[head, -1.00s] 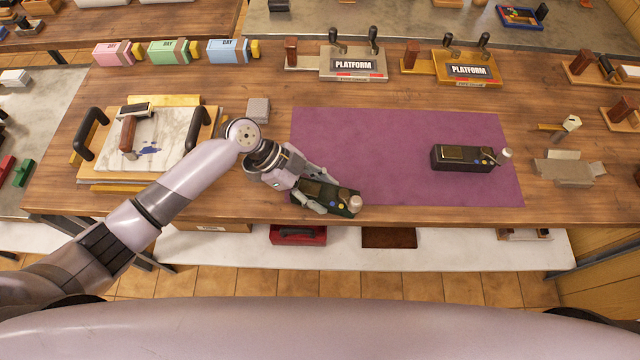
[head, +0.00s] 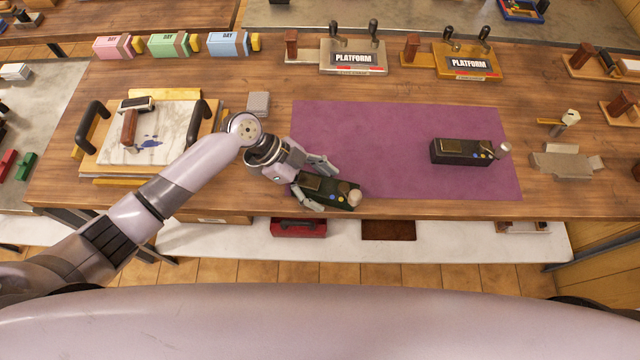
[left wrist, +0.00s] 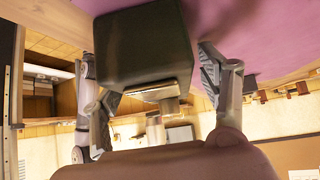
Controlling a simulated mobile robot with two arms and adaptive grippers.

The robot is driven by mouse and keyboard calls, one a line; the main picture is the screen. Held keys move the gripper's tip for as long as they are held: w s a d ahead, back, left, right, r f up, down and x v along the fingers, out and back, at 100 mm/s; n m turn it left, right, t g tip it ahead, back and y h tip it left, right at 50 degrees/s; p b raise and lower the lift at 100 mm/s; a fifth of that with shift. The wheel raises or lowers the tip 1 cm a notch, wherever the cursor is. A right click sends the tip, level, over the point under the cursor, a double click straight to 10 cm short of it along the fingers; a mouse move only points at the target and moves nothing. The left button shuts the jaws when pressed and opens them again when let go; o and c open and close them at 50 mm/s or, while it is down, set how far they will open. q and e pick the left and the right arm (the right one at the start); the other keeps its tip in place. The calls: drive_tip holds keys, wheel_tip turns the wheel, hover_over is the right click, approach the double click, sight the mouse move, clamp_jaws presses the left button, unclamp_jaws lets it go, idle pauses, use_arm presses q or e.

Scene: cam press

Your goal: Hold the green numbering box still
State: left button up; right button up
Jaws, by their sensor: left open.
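The dark green numbering box (head: 327,189) sits at the front left corner of the purple mat, near the table's front edge. It has a brass plate, small coloured buttons and a pale round knob at its right end. My left gripper (head: 317,182) is open, with one finger on the far side of the box and one on the near side. In the left wrist view the green box (left wrist: 145,45) is between the spread fingers of the left gripper (left wrist: 150,85). The right finger stands clear of it; the left one is close, contact unclear. My right gripper is not in view.
A similar black box (head: 460,152) stands on the right of the purple mat (head: 400,130). A small grey block (head: 258,103) and a marble board (head: 150,135) between black handles lie left. Platform presses (head: 353,58) stand behind. The mat's middle is clear.

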use_arm(q)
drive_tip(key=v, duration=1.2)
